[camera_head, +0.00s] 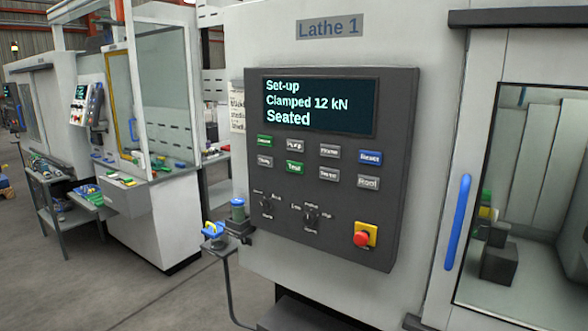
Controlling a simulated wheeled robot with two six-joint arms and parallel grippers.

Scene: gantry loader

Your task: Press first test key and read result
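The control panel (333,230) of Lathe 1 faces me, dark grey and upright. Its display (319,105) reads "Set-up", "Clamped 12 kN", "Seated". Below are two rows of small keys. A green key labelled "Test" (295,167) sits in the lower row. Another green key (264,141) is at the upper left; its label is too blurred to read. Grey keys include "Pump" (296,145) and "Home" (330,151), and a blue key (370,157) appears to read "Reset". Neither of my grippers is in view.
Two rotary knobs (311,217) and a red stop button on a yellow base (362,238) sit low on the panel. A door with a blue handle (458,222) is at right. A small side shelf (240,226) stands at left. Another machine (150,215) is farther left, beyond open floor.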

